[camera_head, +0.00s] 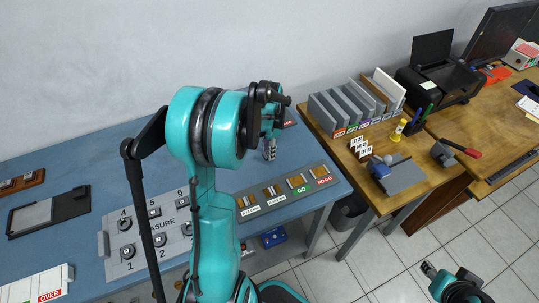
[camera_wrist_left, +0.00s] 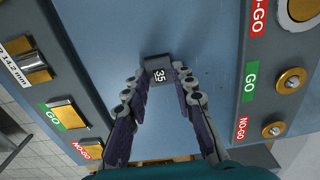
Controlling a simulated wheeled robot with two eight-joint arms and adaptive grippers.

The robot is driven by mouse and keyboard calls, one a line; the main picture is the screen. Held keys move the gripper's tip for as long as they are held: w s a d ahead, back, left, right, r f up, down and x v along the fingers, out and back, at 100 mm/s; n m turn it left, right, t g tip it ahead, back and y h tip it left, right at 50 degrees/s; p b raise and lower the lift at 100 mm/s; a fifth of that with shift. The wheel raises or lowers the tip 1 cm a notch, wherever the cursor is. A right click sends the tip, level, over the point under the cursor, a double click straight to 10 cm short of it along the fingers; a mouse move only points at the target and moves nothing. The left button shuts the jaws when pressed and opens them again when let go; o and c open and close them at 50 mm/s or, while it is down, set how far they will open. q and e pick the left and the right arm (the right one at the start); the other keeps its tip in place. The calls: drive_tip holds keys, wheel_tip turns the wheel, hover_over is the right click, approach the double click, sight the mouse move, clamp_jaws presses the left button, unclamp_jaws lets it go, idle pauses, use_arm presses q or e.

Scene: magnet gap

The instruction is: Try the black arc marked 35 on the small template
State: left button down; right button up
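The black arc (camera_wrist_left: 159,73) marked 35 sits between the fingertips of my left gripper (camera_wrist_left: 160,80) in the left wrist view, number facing the camera. The fingers converge and appear closed on its two sides. In the head view my left gripper (camera_head: 270,146) hangs over the blue table behind a grey gauge board (camera_head: 272,208); the arm hides part of it. The board carries two white-labelled stations, a green GO and a red NO-GO; the white labels are too small to read. Part of my right arm (camera_head: 455,287) shows at lower right; its finger state is unclear.
A grey board (camera_head: 127,258) with numbered positions holds several dark pieces. A black tray (camera_head: 50,212) and a white OVER box (camera_head: 35,288) lie left. In the wrist view, a second GO/NO-GO plate (camera_wrist_left: 262,87) stands right.

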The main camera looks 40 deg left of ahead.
use_arm(q)
drive_tip(key=shift+r, duration=0.1)
use_arm(e)
drive_tip(key=shift+r, duration=0.1)
use_arm(q)
drive_tip(key=shift+r+p, duration=1.9)
drive_tip(key=shift+r, duration=0.55)
use_arm(e)
wheel_tip(320, 180, up, 4)
drive_tip(key=shift+f, duration=0.25)
